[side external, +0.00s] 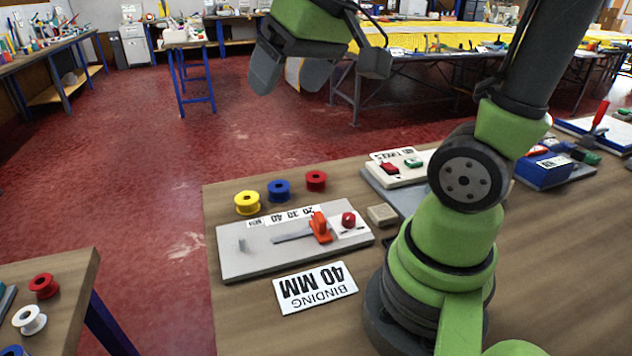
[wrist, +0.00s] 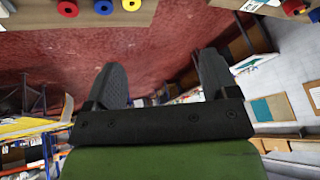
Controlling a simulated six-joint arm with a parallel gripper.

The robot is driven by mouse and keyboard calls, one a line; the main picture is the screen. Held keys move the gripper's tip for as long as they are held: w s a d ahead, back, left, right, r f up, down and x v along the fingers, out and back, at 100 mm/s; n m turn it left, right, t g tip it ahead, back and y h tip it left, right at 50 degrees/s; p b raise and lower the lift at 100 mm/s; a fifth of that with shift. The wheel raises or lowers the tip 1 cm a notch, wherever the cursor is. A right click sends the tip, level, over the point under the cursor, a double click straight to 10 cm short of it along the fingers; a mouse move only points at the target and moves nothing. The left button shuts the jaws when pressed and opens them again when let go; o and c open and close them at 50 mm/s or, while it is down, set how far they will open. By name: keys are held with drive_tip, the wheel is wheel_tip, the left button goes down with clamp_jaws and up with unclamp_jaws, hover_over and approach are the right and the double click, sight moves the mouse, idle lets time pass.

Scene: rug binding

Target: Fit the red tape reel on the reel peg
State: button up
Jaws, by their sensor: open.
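The red tape reel (side external: 316,180) stands on the wooden table, at the right end of a row behind the grey plate (side external: 235,268). It also shows at the top left of the wrist view (wrist: 68,8). A short grey upright peg (side external: 242,244) stands bare on the left part of the plate; it looks like the reel peg. My gripper (side external: 288,82) is open and empty, raised high above and behind the table, well away from the reel. Its two fingers are spread apart in the wrist view (wrist: 163,78).
A blue reel (side external: 279,190) and a yellow reel (side external: 247,203) stand left of the red one. The plate carries an orange part (side external: 320,228) and a red knob (side external: 348,220). A "BINDING 40 MM" card (side external: 315,287) lies in front. Another red reel (side external: 43,285) is on the left bench.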

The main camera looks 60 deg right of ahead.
drive_tip(key=w+d+f+g, duration=0.1)
drive_tip(key=w+d+f, duration=0.2)
drive_tip(key=w+d, duration=0.25)
drive_tip(key=n+g, duration=0.1)
drive_tip(key=g, duration=0.2)
hover_over(316, 176)
drive_tip(key=s+a, duration=0.1)
drive_tip(key=shift+h, duration=0.3)
wheel_tip(316, 176, down, 22)
drive_tip(key=shift+s+a+r, duration=0.1)
drive_tip(key=shift+s, duration=0.05)
drive_tip(key=shift+w+f, duration=0.2)
drive_tip(key=shift+f, duration=1.25)
drive_tip(key=shift+w+f, duration=0.2)
drive_tip(key=shift+f, duration=1.25)
drive_tip(key=c, duration=1)
